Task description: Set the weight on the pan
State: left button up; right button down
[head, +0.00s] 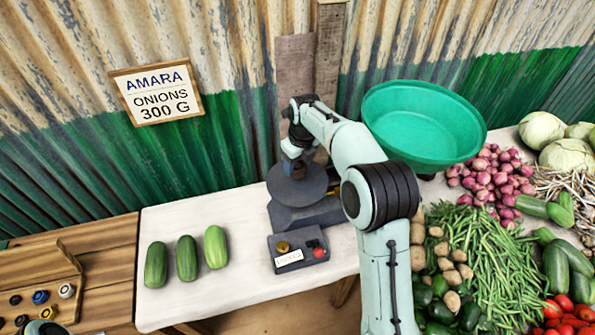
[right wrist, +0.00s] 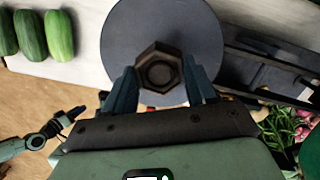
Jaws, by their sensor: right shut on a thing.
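The weight (right wrist: 160,72) is a dark brown hexagonal piece with a round recess in its top. My right gripper (right wrist: 161,85) is shut on it, one finger on each side. In the right wrist view they are over the round dark grey pan (right wrist: 118,32). I cannot tell whether the weight touches the pan. In the head view the pan (head: 290,192) is below my right gripper (head: 297,163), and the weight is hard to make out there. My left gripper (right wrist: 74,114) shows small in the right wrist view, its jaws unclear.
A green basin (head: 425,125) stands behind my right arm. A dark box (head: 300,262) with coloured pieces sits before the balance. Cucumbers (head: 187,258) lie left, a wooden tray (head: 75,262) of small pieces farther left. Vegetables crowd the right. A sign (head: 157,92) reads "AMARA ONIONS 300 G".

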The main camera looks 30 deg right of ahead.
aim_at(299, 166)
notch_tip(299, 166, down, 3)
jog(key=shift+s+f, duration=0.15)
pick_arm(q)
jog(key=shift+s+f, duration=0.35)
jog(key=shift+s, duration=0.05)
pick_arm(e)
jog(key=shift+f, duration=0.1)
jog(key=shift+f, duration=0.1)
jog(key=shift+c, duration=1.7)
grip_release()
